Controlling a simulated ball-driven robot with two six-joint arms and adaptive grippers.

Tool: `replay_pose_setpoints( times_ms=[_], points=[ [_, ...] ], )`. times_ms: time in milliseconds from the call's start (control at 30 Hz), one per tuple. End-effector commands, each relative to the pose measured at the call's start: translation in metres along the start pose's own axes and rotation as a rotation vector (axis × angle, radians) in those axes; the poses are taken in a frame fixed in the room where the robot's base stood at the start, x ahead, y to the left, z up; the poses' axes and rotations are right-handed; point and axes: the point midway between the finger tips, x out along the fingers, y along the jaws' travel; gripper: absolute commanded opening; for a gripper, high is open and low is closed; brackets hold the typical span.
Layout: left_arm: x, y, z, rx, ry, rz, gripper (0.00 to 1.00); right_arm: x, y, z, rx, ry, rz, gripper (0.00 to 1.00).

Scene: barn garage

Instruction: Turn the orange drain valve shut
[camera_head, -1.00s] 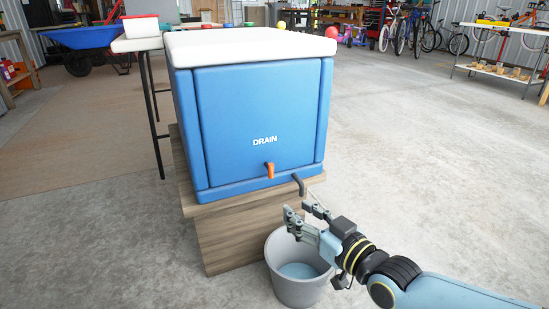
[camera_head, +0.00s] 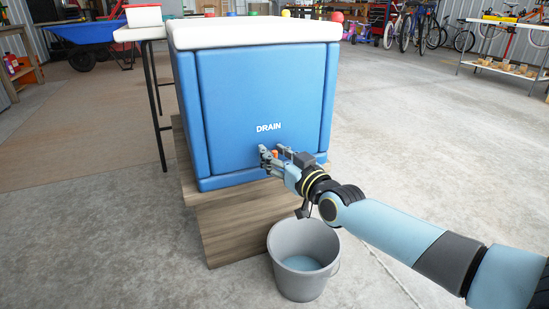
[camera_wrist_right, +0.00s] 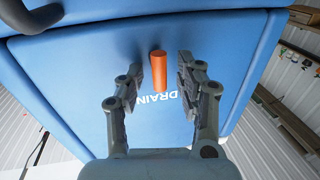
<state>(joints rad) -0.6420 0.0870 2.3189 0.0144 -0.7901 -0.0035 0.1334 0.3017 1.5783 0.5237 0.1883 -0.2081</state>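The orange drain valve (camera_wrist_right: 158,71) is on the front of the blue cooler (camera_head: 240,95), just below the word DRAIN. In the head view most of the valve (camera_head: 275,153) is hidden by my right gripper (camera_head: 277,152). In the right wrist view the open right gripper (camera_wrist_right: 155,85) has one finger on each side of the valve handle, with gaps on both sides. A dark spout (camera_wrist_right: 35,15) shows at the top left of that view. My left gripper is not in view.
The cooler stands on a wooden block (camera_head: 235,225). A grey bucket (camera_head: 303,262) with liquid in it stands on the floor below my right arm. A side table (camera_head: 140,33) with thin black legs is at the left.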

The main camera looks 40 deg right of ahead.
Motion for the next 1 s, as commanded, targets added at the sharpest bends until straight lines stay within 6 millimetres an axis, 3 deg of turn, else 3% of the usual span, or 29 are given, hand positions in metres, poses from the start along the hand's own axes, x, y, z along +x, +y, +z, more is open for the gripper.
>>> replay_pose_setpoints(
  times_ms=[267, 567, 1000],
  points=[
    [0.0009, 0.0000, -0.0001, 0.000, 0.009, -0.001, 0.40, 0.0017, -0.0001, -0.0004, 0.000, 0.000, 0.000, 0.36],
    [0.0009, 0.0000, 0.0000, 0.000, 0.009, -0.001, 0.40, 0.0014, -0.0002, -0.0001, 0.000, 0.000, 0.000, 0.00],
    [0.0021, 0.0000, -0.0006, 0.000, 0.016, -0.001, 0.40, 0.0002, 0.0002, 0.0036, 0.016, -0.004, 0.000, 0.00]
  ],
)
